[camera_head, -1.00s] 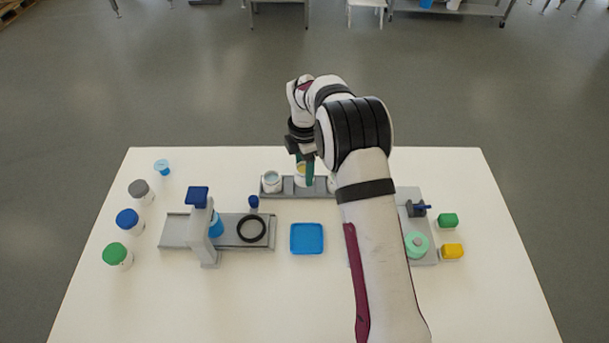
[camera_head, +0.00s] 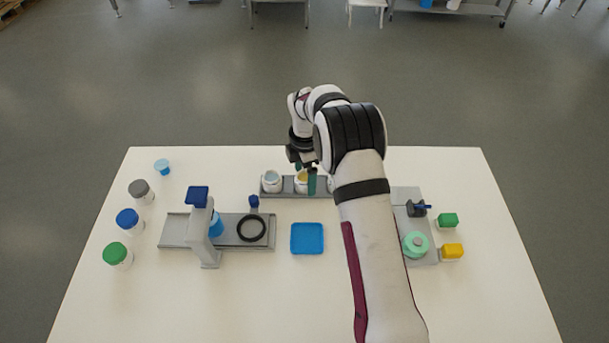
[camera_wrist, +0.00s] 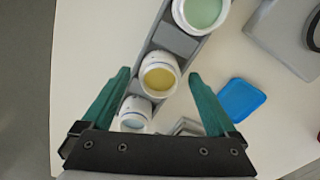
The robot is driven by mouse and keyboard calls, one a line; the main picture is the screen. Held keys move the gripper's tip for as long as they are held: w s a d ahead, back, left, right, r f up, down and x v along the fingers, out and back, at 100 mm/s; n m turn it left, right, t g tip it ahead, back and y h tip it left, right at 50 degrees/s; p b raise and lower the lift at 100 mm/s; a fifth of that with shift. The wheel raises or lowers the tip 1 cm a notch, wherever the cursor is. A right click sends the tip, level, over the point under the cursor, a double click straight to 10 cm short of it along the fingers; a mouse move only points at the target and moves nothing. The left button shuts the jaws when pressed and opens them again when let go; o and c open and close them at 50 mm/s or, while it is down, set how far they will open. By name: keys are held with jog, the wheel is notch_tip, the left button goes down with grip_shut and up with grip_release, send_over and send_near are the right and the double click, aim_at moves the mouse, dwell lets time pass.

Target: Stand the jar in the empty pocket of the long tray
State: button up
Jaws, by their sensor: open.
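A white jar with yellow filling (camera_head: 301,183), also in the wrist view (camera_wrist: 158,78), stands upright in the long grey tray (camera_head: 285,194) at the back centre, in line with two other jars; its base is partly hidden. My gripper (camera_wrist: 158,75) is open, its two green fingers on either side of the yellow jar with a gap at each side. In the head view a finger hides the jar's right side. A jar with pale contents (camera_head: 271,182) is at the tray's left end.
A blue dish (camera_head: 307,239) lies in front of the tray. A grey press station (camera_head: 175,234) with a black ring stands left, a grey fixture (camera_head: 432,222) right. Several lidded jars line the left edge; green (camera_head: 448,220) and yellow (camera_head: 453,251) capped items lie right.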

aim_at(305, 178)
notch_tip(305, 178, up, 11)
jog(key=s+d+r+m, duration=0.4)
jog(key=s+r+m, duration=0.6)
jog(key=s, duration=0.2)
jog(key=s+d+f+m+y, duration=0.1)
jog(key=s+m, duration=0.8)
jog(key=s, duration=0.3)
jog(key=s+d+f+m, duration=0.1)
jog(key=s+m, duration=0.8)
jog(key=s, duration=0.3)
jog(key=shift+s+d+y, duration=0.3)
jog(key=shift+s+y, duration=0.05)
jog(key=shift+y, duration=0.05)
